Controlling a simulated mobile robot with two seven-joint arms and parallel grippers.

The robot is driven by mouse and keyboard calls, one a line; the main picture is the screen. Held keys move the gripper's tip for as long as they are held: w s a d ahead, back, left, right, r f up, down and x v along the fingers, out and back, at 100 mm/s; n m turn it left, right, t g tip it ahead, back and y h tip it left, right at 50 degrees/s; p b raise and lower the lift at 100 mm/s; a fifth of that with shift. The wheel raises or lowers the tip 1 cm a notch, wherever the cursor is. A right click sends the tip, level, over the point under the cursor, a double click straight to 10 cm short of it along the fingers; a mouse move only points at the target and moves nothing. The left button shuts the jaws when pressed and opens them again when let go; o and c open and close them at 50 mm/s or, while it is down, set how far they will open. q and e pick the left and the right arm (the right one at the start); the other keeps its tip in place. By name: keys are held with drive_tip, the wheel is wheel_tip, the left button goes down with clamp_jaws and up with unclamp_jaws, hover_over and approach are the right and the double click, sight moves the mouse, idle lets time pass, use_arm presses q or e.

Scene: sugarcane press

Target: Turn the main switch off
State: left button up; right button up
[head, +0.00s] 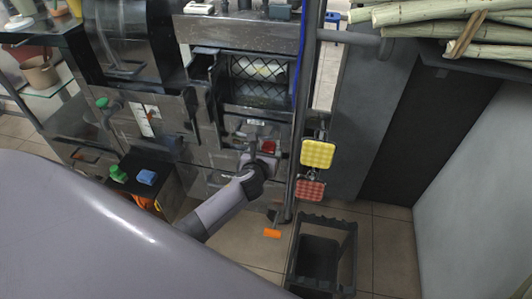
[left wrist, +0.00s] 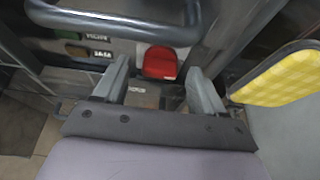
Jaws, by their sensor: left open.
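The main switch appears to be the red part (left wrist: 160,62) on the front of the metal press (left wrist: 115,45); in the head view it shows as a small red patch (head: 268,145). My left gripper (left wrist: 159,80) is open and empty, and the red part shows between and beyond its fingertips. I cannot tell whether they touch it. In the head view my left gripper (head: 260,155) is in front of the press and hides part of the panel. The switch's position is too small to tell. My right gripper is not in view.
A curved metal bar (left wrist: 115,28) crosses above the switch. A yellow sponge-like pad (head: 317,153) and a red one (head: 310,190) hang to the right. A dark open bin (head: 350,255) stands on the floor at lower right. Cane stalks (head: 440,15) lie at upper right.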

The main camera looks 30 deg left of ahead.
use_arm(q)
drive_tip(key=c, duration=1.1)
drive_tip(key=shift+o, duration=0.2)
